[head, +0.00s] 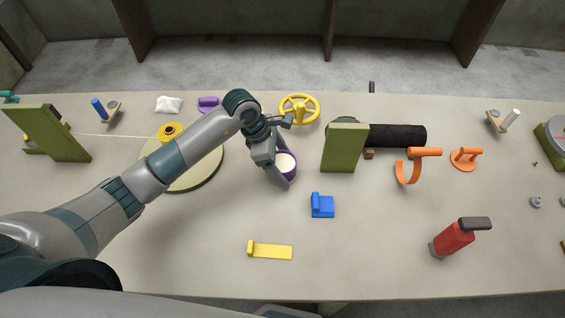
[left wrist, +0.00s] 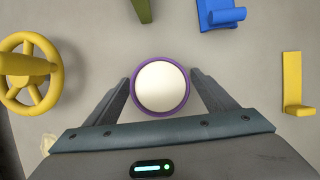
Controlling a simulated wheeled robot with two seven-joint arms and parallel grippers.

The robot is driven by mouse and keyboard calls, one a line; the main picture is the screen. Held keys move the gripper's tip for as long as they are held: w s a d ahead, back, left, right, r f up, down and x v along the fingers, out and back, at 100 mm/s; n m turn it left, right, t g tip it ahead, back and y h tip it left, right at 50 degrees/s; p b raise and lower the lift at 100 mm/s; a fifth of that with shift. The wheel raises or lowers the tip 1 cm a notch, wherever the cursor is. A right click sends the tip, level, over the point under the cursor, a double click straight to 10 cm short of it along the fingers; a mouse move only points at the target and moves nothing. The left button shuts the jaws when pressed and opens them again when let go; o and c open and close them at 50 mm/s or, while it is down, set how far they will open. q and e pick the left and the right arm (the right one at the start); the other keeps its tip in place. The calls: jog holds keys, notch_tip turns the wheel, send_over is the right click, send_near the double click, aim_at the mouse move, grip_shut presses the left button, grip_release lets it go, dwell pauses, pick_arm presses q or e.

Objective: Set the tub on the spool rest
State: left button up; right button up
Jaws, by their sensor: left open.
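The tub is a round purple cup with a white top (head: 286,163). It stands on the table at the middle, and it also shows in the left wrist view (left wrist: 160,87). My left gripper (head: 283,168) is open, with one finger on either side of the tub. In the left wrist view small gaps show between the fingers and the rim; contact lower down cannot be told. A yellow spool (head: 170,131) is on a pale green round board (head: 207,172), partly behind my left arm. I cannot tell which piece is the spool rest. My right gripper is not in view.
A yellow handwheel (head: 299,108) stands just behind the tub. A green block (head: 344,148) and black roll (head: 398,136) are to its right. A blue bracket (head: 322,206) and yellow bracket (head: 271,251) lie in front.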

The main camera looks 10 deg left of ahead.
pick_arm(q)
jog(key=shift+r, duration=0.15)
jog(key=shift+a+r, duration=0.1)
jog(key=b+v, duration=0.3)
jog(key=v, duration=0.8)
jog(key=shift+r+b, duration=0.3)
jog(key=shift+b, duration=0.05)
jog(key=shift+a, duration=0.1)
